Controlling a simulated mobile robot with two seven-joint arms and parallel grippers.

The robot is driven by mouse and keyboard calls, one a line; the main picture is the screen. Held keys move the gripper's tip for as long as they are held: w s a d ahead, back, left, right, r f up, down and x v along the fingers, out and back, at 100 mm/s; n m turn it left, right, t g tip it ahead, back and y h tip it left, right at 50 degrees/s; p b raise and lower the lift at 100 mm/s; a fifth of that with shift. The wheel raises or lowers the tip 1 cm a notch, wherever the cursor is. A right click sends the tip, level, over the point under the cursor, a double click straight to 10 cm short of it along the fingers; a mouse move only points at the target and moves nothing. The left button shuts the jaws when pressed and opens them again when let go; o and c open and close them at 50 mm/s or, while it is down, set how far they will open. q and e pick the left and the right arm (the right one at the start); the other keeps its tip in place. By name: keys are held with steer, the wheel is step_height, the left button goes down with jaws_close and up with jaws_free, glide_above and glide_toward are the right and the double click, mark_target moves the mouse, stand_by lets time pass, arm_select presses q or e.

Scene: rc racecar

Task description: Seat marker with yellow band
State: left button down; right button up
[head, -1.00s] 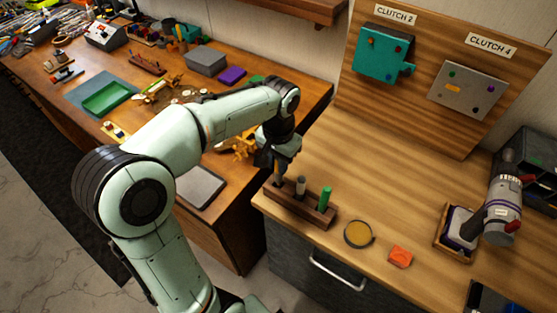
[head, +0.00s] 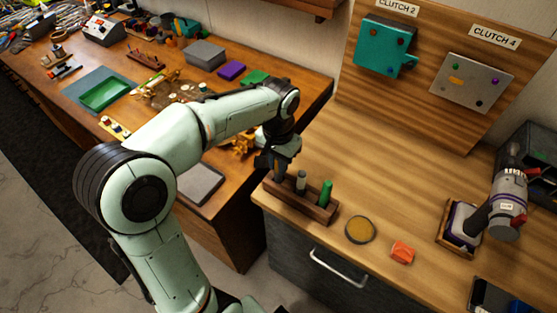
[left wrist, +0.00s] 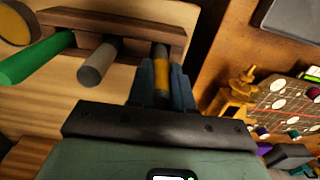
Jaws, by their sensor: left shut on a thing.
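The marker with the yellow band (left wrist: 162,68) is between the fingers of my left gripper (left wrist: 162,88), which is shut on it. In the left wrist view its far end meets the dark wooden rack (left wrist: 115,25) at the end slot; how deep it sits is hidden. In the head view my left gripper (head: 277,170) is low over the left end of the rack (head: 318,212) and mostly hides the marker. A grey marker (head: 301,182) and a green marker (head: 326,193) stand upright in the rack. My right gripper is not in view.
A round amber-topped dish (head: 360,230) and an orange block (head: 403,252) lie right of the rack. Clutch panels (head: 470,83) hang behind. The middle of the wooden worktop (head: 390,170) is clear.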

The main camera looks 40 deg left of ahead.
arm_select(q)
steer(key=shift+f+b, duration=0.5)
steer(key=shift+f, duration=0.4)
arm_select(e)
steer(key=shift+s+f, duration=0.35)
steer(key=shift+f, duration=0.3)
arm_select(q)
steer(key=c, duration=0.9)
jaws_free()
steer(key=shift+c, duration=0.2)
step_height(320, 180, up, 13)
steer(key=shift+w+r+p, duration=0.1)
steer(key=shift+r+p, duration=0.05)
steer(key=shift+p, duration=1.05)
steer(key=shift+r, duration=0.1)
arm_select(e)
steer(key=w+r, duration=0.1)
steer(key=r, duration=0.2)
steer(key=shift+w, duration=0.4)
